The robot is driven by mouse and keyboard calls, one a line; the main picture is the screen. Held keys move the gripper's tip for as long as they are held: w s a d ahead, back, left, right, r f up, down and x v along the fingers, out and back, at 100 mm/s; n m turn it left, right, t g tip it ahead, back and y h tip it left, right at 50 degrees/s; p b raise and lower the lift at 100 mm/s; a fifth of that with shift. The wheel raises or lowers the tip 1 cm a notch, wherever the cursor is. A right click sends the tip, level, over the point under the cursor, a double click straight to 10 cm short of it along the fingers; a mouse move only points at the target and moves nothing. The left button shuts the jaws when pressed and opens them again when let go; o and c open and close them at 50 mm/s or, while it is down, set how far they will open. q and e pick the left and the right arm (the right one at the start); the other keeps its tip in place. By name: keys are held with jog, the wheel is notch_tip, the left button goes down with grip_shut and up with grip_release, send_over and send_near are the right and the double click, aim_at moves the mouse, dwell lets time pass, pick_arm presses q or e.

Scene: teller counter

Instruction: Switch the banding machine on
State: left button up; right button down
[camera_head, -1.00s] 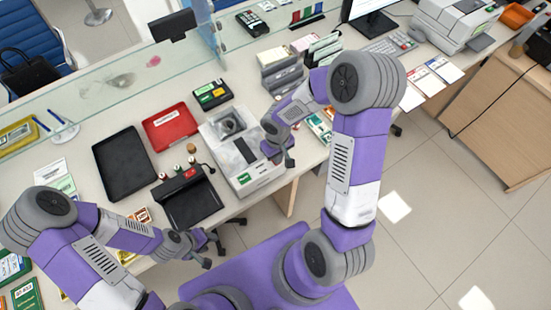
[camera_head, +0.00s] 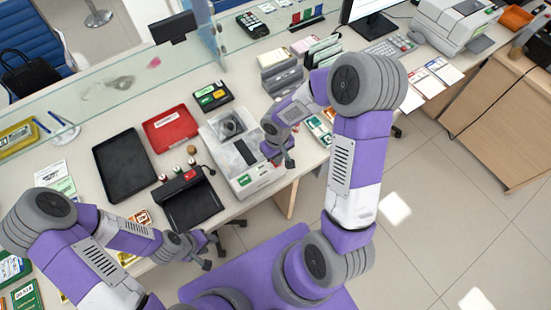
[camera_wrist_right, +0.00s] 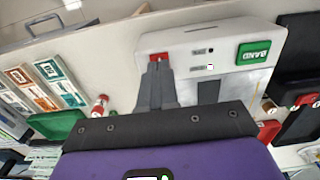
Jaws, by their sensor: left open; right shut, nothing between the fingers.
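The banding machine (camera_head: 222,128) is a pale grey box at the counter's front edge. In the right wrist view its front face (camera_wrist_right: 190,80) carries a green BAND label (camera_wrist_right: 253,52), a small dark dot, a small light and a red switch (camera_wrist_right: 160,57). My right gripper (camera_wrist_right: 156,66) is shut and empty, its fingertips at the red switch and partly covering it. I cannot tell whether they touch. In the head view my right gripper (camera_head: 290,161) is at the machine's right front side. My left gripper (camera_head: 215,250) is open and empty, in front of the counter's edge.
A black device (camera_head: 190,203) stands left of the machine, with a red tray (camera_head: 170,127) and a black tray (camera_head: 124,165) beyond. Grey holders (camera_head: 281,75) stand behind my right gripper. A glass screen (camera_head: 120,82) runs along the far side.

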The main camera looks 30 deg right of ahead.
pick_arm(q)
notch_tip(320, 180, up, 4)
jog(key=p, duration=0.3)
jog(key=shift+p, duration=0.3)
pick_arm(e)
notch_tip(320, 180, up, 6)
jog(key=shift+f, duration=0.25)
